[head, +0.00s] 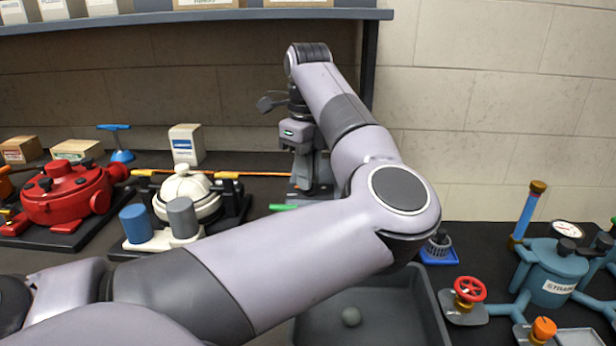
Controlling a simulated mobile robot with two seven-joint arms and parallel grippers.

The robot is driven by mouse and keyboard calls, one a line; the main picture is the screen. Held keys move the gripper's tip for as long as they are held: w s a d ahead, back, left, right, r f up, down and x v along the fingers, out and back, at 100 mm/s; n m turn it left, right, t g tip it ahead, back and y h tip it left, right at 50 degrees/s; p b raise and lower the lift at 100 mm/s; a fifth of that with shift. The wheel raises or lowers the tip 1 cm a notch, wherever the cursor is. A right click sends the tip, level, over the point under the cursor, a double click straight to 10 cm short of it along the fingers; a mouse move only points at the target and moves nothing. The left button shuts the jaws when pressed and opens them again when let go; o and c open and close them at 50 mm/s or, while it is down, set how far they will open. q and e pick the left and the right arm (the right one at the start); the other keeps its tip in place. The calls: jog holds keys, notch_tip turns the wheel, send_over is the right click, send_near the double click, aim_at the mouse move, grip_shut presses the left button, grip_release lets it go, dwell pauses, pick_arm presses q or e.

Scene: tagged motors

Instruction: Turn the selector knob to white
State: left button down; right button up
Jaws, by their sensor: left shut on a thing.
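My left arm comes in from the lower left, bends at the right and reaches back over the table. My left gripper (303,180) points down at a grey unit at the back middle of the table, just in front of the wall. It is shut on what appears to be the selector knob, which the fingers mostly hide. A green strip (284,207) shows at the unit's front left. I cannot make out a white mark or which way the knob points. My right gripper is not in view.
A red motor (68,195) and a white motor (187,194) stand at left. A red valve wheel (470,289) and a teal strainer (552,275) are at right. A shelf (200,17) hangs above.

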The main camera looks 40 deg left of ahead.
pick_arm(q)
jog(key=m, duration=0.3)
jog(key=shift+b, duration=0.3)
jog(key=m, duration=0.3)
jog(key=shift+w+m+b, duration=0.1)
jog(key=shift+m+b, duration=0.2)
jog(key=shift+b, duration=0.1)
jog(key=m, duration=0.2)
jog(key=shift+m+b, duration=0.3)
jog(key=m+b, duration=0.1)
jog(key=m, duration=0.3)
jog(key=shift+w+d+m, duration=0.1)
jog(key=shift+m, duration=0.2)
jog(key=shift+d+m+b, duration=0.1)
jog(key=shift+m+b, duration=0.25)
jog(key=shift+m, duration=1.75)
jog(key=shift+r, duration=0.1)
jog(key=c, duration=1.2)
grip_release()
